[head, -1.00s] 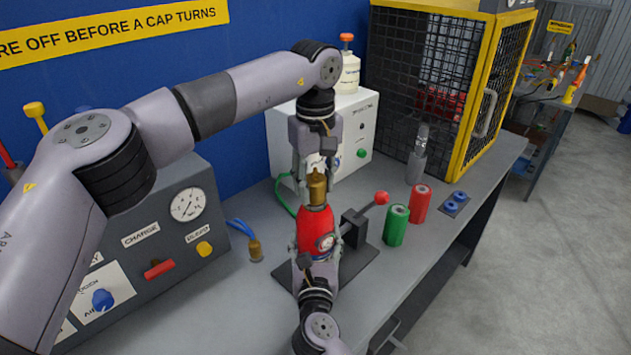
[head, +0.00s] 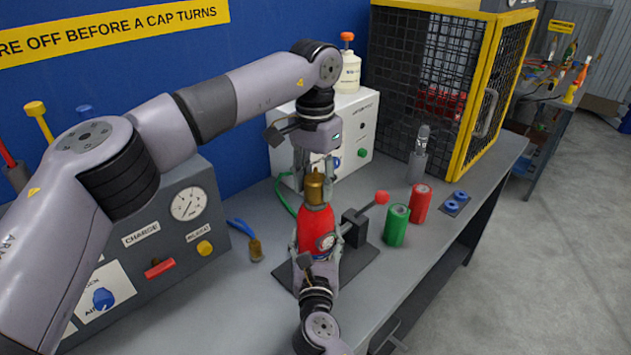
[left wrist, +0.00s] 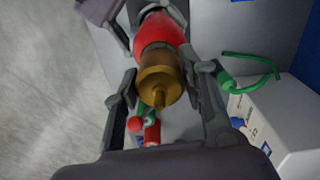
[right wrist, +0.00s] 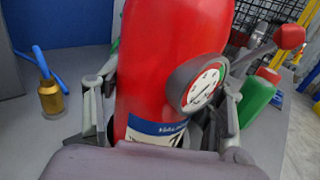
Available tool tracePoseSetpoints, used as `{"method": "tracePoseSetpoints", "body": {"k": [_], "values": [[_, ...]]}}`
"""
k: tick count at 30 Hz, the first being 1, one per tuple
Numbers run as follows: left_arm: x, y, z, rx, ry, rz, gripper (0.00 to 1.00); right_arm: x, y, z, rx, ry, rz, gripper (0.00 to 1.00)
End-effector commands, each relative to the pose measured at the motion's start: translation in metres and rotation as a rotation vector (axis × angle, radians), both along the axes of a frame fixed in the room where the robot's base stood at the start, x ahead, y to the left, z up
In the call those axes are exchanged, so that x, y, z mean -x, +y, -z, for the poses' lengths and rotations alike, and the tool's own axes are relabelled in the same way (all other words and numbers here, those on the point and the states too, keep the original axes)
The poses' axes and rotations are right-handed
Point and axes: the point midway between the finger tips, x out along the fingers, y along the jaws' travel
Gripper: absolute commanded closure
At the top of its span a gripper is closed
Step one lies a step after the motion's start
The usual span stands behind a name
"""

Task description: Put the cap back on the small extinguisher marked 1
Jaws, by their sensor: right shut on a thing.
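The small red extinguisher (head: 316,230) stands upright over a dark base plate, with a round gauge (right wrist: 203,88) on its side. I cannot read a number 1 on it. A brass cap (head: 315,187) sits on top, and it also shows in the left wrist view (left wrist: 160,82); how tightly it sits cannot be told. My left gripper (head: 316,170) points down from above. My right gripper (right wrist: 160,125) is shut on the red extinguisher's body from the near side.
A black clamp with a red-knobbed lever (head: 381,198) stands right of the extinguisher. Beyond are green (head: 396,227) and red (head: 420,204) cylinders and blue rings (head: 455,202). A white box (head: 355,125) and mesh cage stand behind.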

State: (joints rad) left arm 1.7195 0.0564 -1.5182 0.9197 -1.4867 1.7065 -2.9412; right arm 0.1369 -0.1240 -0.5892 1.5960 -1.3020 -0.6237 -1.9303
Motion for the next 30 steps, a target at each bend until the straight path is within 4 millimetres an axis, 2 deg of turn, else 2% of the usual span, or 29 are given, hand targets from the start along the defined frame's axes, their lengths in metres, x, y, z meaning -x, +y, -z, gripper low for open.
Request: {"method": "tracePoseSetpoints", "body": {"k": [8, 17, 30], "values": [[0.0, 0.001, 0.0, 0.0, -0.001, -0.003, 0.43, 0.0, -0.001, 0.0, 0.0, 0.001, 0.003, 1.0], [0.0, 0.0, -0.001, 0.001, -0.001, -0.002, 0.43, 0.0, -0.001, 0.0, 0.001, 0.001, 0.002, 1.0], [0.0, 0.0, -0.045, 0.0, 0.0, -0.002, 0.43, 0.0, -0.001, 0.0, 0.001, 0.0, 0.002, 1.0]]}}
